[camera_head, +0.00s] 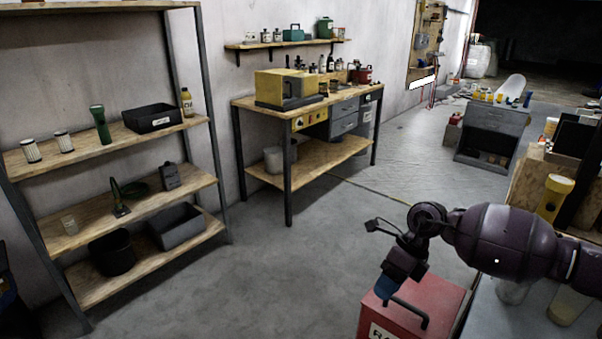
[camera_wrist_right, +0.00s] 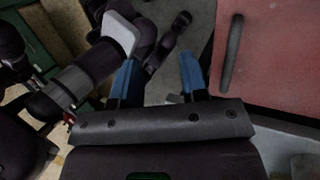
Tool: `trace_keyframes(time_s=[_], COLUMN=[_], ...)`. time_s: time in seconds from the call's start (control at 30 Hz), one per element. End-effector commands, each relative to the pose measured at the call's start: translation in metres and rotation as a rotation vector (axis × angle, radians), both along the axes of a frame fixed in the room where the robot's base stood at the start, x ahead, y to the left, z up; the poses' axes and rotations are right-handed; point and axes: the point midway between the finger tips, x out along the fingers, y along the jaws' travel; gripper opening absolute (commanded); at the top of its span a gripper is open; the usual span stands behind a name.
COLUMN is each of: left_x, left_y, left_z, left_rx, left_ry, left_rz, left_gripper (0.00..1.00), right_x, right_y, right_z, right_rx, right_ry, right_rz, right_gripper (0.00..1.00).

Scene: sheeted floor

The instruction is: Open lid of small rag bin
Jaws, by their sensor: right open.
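The small rag bin (camera_head: 440,293) is a red box at the bottom right of the head view, with a partly visible white label on its front. Its flat red lid (camera_wrist_right: 275,60) looks shut. A dark bar handle (camera_head: 408,312) sits on the lid; it also shows in the right wrist view (camera_wrist_right: 231,52). My right gripper (camera_head: 388,287) has blue fingertips and is at the bin's left side, left of the handle. In the right wrist view my right gripper (camera_wrist_right: 158,76) is open and empty, with the handle outside its fingers. My left gripper is not seen.
The bin stands beside a grey worktop (camera_head: 490,318) holding cups and a yellow flashlight (camera_head: 555,197). A shelf rack (camera_head: 190,190) with containers stands at left, a wooden workbench (camera_head: 270,102) behind. The grey floor (camera_head: 260,275) between them is clear.

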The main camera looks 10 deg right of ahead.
Motion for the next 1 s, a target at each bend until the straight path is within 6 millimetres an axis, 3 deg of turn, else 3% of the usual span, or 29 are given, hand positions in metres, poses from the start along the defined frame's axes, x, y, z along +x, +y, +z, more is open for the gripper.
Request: trace_keyframes(time_s=[0.13,0.27,0.4,0.5,0.63,0.73,0.83,1.0], left_x=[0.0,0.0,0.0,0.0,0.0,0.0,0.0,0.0], left_y=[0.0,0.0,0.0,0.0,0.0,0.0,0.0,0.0], left_z=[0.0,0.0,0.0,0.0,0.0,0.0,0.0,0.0], left_rx=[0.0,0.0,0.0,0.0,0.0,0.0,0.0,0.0], left_ry=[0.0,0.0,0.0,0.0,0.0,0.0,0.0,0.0], left_rz=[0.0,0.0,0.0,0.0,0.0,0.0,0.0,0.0], left_gripper=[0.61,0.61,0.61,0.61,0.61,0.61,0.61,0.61], right_x=[-0.011,-0.023,-0.032,-0.033,-0.031,-0.028,-0.024,-0.026], right_y=[0.038,0.092,0.137,0.156,0.163,0.156,0.141,0.102], right_z=[-0.005,0.001,0.022,0.04,0.062,0.074,0.08,0.072], right_rx=[0.16,0.423,0.714,0.905,1.125,1.269,1.389,1.524], right_ry=[-0.008,-0.013,-0.004,0.016,0.053,0.092,0.136,0.228], right_rz=[-0.038,-0.142,-0.314,-0.469,-0.703,-0.907,-1.13,-1.541], right_gripper=[0.4,0.4,0.4,0.4,0.4,0.4,0.4,0.4])
